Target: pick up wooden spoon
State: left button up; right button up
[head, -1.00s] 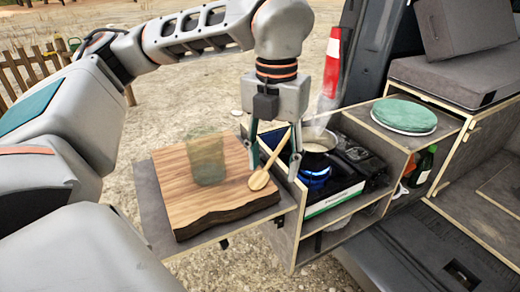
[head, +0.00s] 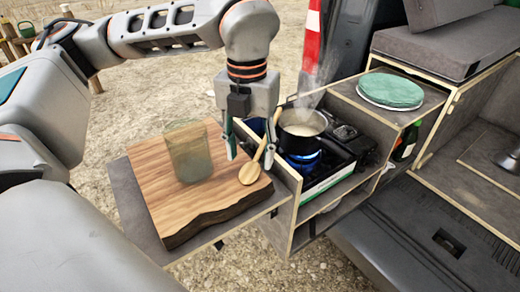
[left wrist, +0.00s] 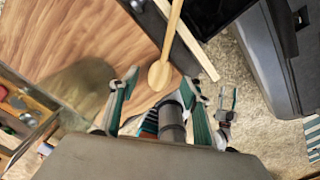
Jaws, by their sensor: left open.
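The wooden spoon (head: 253,165) lies with its bowl on the right part of the wooden cutting board (head: 160,200), its handle slanting up towards the stove. It also shows in the left wrist view (left wrist: 164,62), with its bowl a little beyond and between the fingertips. My left gripper (head: 251,152) is open and points down over the spoon, one finger on each side of it. In the left wrist view my left gripper (left wrist: 167,84) holds nothing. I cannot tell its exact height above the spoon.
A greenish clear glass (head: 188,152) stands on the board left of the spoon. A steaming pot (head: 302,130) sits on a lit burner just right of the gripper. A green round item (head: 390,90) lies on the shelf at the right.

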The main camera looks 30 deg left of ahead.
aim_at(250, 172)
pick_arm(q)
jog(key=shift+w+f, duration=0.1)
jog(key=shift+f, duration=1.35)
jog(key=c, duration=1.1)
jog(key=shift+r, duration=0.1)
